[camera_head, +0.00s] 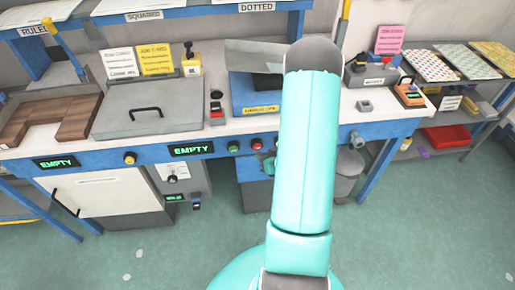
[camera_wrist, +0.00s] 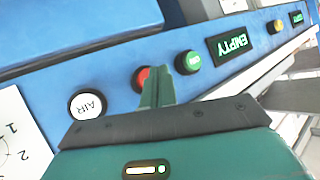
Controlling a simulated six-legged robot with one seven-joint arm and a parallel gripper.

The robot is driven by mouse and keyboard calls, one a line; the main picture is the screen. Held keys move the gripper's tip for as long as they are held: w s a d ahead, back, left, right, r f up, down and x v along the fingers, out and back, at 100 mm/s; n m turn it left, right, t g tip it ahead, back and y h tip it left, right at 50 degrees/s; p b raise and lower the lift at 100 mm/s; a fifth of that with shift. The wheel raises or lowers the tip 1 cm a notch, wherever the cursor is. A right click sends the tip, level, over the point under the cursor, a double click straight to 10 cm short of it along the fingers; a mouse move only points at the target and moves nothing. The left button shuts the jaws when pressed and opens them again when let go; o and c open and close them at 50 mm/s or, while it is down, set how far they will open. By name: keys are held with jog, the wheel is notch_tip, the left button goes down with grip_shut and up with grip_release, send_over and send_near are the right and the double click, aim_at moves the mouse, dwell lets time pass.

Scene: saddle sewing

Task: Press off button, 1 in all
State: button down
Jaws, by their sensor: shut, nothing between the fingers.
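A red button (camera_wrist: 141,76), apparently the off button, sits on the blue front panel in the wrist view. It is partly hidden by my gripper (camera_wrist: 158,71), and I cannot read a label on it. My gripper is shut and empty, its fingertips just right of the red button and left of the green button (camera_wrist: 188,62). I cannot tell whether the tips touch the panel or button. In the head view the red button (camera_head: 257,144) shows on the bench front, left of my arm, with the green button (camera_head: 233,147) to its left. My arm hides most of the gripper there.
A green EMPTY display (camera_wrist: 233,43) and a yellow button (camera_wrist: 276,27) lie to the right.

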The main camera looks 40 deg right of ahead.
jog(key=s, duration=0.1)
jog(key=s+a, duration=0.2)
jog(key=shift+s+a, duration=0.25)
jog(key=shift+s, duration=0.15)
dwell(0.7)
notch_tip(320, 180, up, 11)
jog(key=n+g+h, duration=0.1)
jog(key=g+h, duration=0.1)
jog(key=h, duration=0.1)
send_over(256, 146)
jog(key=s+a, duration=0.2)
jog(key=a, duration=0.2)
jog(key=a+r+g+h, duration=0.15)
jog(key=a+r, duration=0.35)
jog(key=r, duration=0.5)
jog(key=s+a+r+g+y, duration=0.1)
jog(key=s+a+r, duration=0.3)
jog(key=a, duration=0.3)
jog(key=s+a+r+g+y, duration=0.1)
jog(key=s+a+r, duration=0.4)
jog(key=s+a, duration=0.1)
jog(key=s+a+r+n+g+y, duration=0.1)
jog(key=s+a+r, duration=0.3)
jog(key=a, duration=0.4)
jog(key=shift+s+a+r+y, duration=0.3)
jog(key=shift+s+r+y, duration=0.1)
jog(key=shift+s+y, duration=0.05)
